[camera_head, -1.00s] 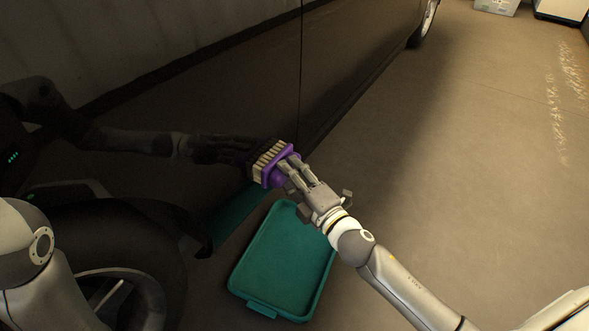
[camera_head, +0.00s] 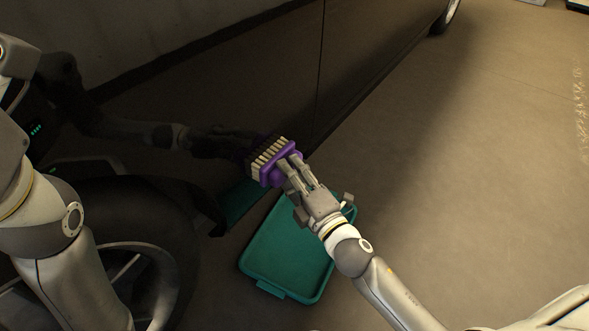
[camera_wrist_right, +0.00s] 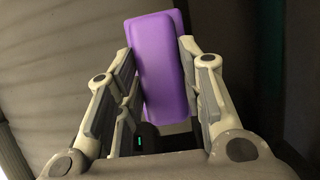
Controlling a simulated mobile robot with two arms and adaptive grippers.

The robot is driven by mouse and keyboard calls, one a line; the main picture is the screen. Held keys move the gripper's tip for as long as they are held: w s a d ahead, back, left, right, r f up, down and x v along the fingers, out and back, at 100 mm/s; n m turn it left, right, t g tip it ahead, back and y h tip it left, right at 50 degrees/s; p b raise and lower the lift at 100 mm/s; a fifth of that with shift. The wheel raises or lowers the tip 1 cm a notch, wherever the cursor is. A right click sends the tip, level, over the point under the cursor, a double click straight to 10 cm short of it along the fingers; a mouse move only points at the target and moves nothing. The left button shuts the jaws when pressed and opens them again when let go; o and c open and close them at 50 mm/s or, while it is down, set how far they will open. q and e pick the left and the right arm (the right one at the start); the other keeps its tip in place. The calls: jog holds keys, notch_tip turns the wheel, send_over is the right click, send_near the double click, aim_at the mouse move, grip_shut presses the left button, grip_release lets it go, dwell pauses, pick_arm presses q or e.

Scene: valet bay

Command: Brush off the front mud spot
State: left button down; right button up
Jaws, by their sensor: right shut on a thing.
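A purple brush (camera_head: 283,166) with pale bristles is held at the lower side of a dark, glossy car (camera_head: 240,100). My right gripper (camera_head: 292,172) is shut on the brush's purple back. The bristles face the car panel and appear at or very near it; I cannot tell whether they touch. In the right wrist view the purple brush block (camera_wrist_right: 162,65) sits between the two fingers. No mud spot can be made out; the brush may cover it. My left arm shows at the left edge, but its gripper is out of view.
A teal tray (camera_head: 262,270) lies on the floor below the brush, beside the car. The car's front wheel (camera_head: 130,265) is at lower left, partly behind my left arm. The panel mirrors my arm and the tray. Open floor (camera_head: 480,150) extends to the right.

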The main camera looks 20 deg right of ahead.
jog(key=shift+s+r, duration=0.1)
jog(key=shift+s+d+f, duration=0.15)
jog(key=shift+s+d, duration=0.8)
jog(key=shift+s, duration=0.2)
jog(key=shift+s+d+f, duration=0.1)
jog(key=shift+s+d, duration=0.8)
jog(key=shift+s, duration=0.2)
jog(key=shift+s+d+f+b, duration=0.1)
jog(key=shift+s+d+b, duration=0.2)
jog(key=shift+s+d, duration=0.8)
jog(key=shift+s+a, duration=0.1)
jog(key=shift+a, duration=0.1)
